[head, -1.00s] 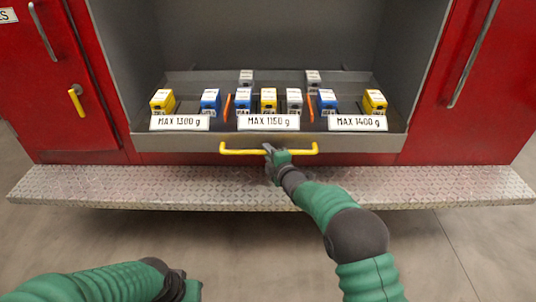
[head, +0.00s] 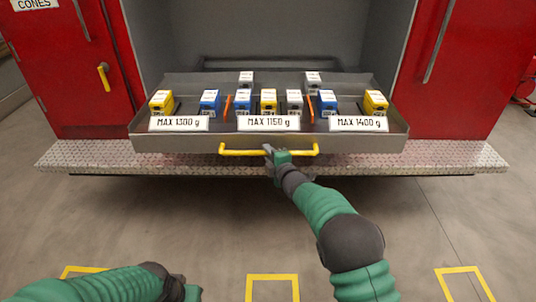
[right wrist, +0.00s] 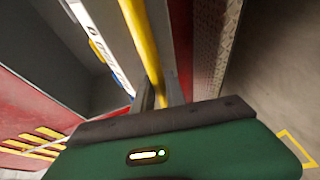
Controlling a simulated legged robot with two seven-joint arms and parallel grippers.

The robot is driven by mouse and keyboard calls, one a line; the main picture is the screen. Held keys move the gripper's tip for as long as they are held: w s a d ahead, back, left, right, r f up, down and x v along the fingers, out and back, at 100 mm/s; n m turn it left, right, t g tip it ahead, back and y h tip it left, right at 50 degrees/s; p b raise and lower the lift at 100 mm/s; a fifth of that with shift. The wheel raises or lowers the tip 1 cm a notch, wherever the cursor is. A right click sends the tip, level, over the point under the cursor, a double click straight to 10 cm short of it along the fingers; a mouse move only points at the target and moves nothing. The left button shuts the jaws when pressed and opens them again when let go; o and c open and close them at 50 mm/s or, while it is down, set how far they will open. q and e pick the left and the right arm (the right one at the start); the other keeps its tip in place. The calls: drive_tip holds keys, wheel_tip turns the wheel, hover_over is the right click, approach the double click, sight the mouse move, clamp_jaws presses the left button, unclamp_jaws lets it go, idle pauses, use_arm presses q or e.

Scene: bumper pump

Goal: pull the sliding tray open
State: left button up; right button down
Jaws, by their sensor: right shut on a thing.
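The sliding tray (head: 200,143) is a grey metal drawer that sticks out of the red cabinet, over the diamond-plate step. A yellow bar handle (head: 240,153) runs along its front. My right gripper (head: 272,152) is shut on the handle near its middle. In the right wrist view the yellow handle (right wrist: 140,40) passes between the fingers (right wrist: 160,92). My left gripper (head: 188,291) is low at the left, away from the tray; its fingers are too unclear to judge.
The tray holds several yellow, blue and grey blocks, two orange dividers and labels such as MAX 1150 g (head: 268,123). The diamond-plate step (head: 455,156) lies below. Red doors (head: 465,70) flank the opening. Yellow floor marks (head: 272,278) show on open floor.

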use_arm(q)
drive_tip(key=shift+s, duration=0.4)
use_arm(e)
drive_tip(key=shift+s+f, duration=0.2)
drive_tip(key=shift+s, duration=0.25)
drive_tip(key=c, duration=1.4)
unclamp_jaws()
drive_tip(key=shift+w+f, duration=0.1)
drive_tip(key=shift+w, duration=0.1)
use_arm(q)
drive_tip(key=shift+w+f, duration=0.1)
drive_tip(key=shift+w, duration=0.05)
use_arm(e)
drive_tip(key=shift+o, duration=0.2)
drive_tip(key=shift+r, duration=0.4)
